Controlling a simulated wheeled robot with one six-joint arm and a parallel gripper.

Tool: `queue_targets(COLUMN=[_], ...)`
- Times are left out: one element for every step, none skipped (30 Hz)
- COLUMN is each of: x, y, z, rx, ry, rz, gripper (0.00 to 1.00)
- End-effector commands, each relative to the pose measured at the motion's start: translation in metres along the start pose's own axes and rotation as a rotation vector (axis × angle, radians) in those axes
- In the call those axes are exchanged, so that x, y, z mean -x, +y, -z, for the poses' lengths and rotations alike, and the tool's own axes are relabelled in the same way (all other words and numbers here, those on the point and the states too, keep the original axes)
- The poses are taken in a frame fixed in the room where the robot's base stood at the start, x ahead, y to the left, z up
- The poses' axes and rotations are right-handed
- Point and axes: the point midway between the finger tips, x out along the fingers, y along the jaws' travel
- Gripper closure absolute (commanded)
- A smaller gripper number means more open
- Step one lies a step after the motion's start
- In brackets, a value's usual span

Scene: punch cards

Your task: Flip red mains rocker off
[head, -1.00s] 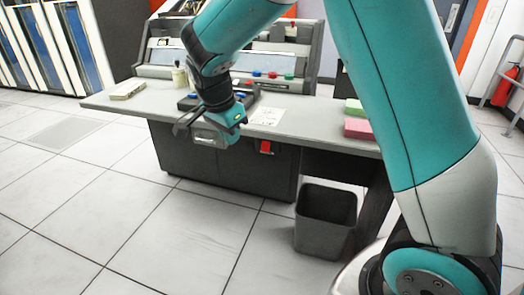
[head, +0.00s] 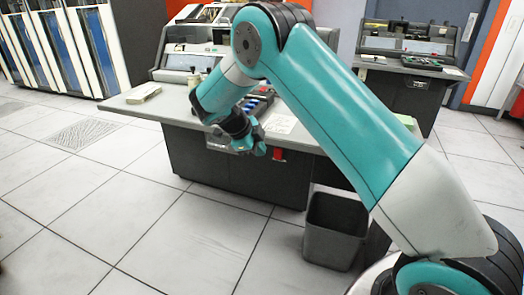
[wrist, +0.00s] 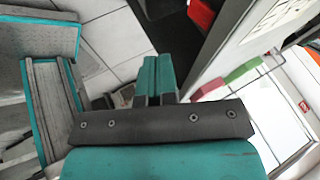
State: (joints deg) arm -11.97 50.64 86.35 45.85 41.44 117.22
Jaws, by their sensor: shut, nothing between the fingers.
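The red mains rocker (head: 278,154) is a small red block on the dark front of the desk, below the tabletop edge. In the head view my gripper (head: 259,149) is just left of it, at about the same height. I cannot tell whether they touch. In the wrist view my gripper's teal fingers (wrist: 158,66) are together, with nothing held.
The grey desk (head: 135,108) carries a control console, a paper sheet (head: 281,124) and a pale block (head: 144,93). A grey bin (head: 334,230) stands on the floor at right. Pink (wrist: 210,90) and green (wrist: 241,71) stacks show on the desktop. The tiled floor in front is open.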

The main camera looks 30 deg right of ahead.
Motion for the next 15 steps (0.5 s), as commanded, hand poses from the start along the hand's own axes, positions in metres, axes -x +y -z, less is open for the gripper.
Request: queue_targets(x=[-0.012, -0.018, -0.028, -0.034, -0.041, -0.050, -0.056, -0.063, -0.071, -0.077, -0.082, -0.085, -0.088, -0.090, -0.093], y=[0.001, 0.001, 0.001, 0.001, 0.001, 0.001, 0.001, 0.001, 0.001, 0.001, 0.001, -0.006, -0.010, -0.014, -0.018], z=[0.000, 0.000, 0.000, 0.000, 0.000, 0.000, 0.000, 0.000, 0.000, 0.000, 0.000, -0.001, -0.002, -0.002, -0.002], rx=[0.000, 0.001, 0.001, 0.001, 0.002, 0.001, 0.001, 0.001, 0.001, 0.001, 0.001, -0.003, -0.002, -0.003, -0.001], ry=[0.002, 0.003, 0.003, 0.004, 0.003, 0.003, 0.004, 0.003, 0.002, 0.002, 0.002, -0.001, -0.002, -0.002, -0.001], rz=[-0.002, -0.003, -0.002, -0.003, -0.003, -0.003, -0.004, -0.003, -0.003, -0.003, -0.003, 0.000, 0.000, 0.000, -0.001], gripper=[1.00, 1.00, 1.00, 1.00, 1.00, 1.00, 1.00, 1.00, 1.00, 1.00, 1.00, 1.00, 1.00, 1.00, 1.00])
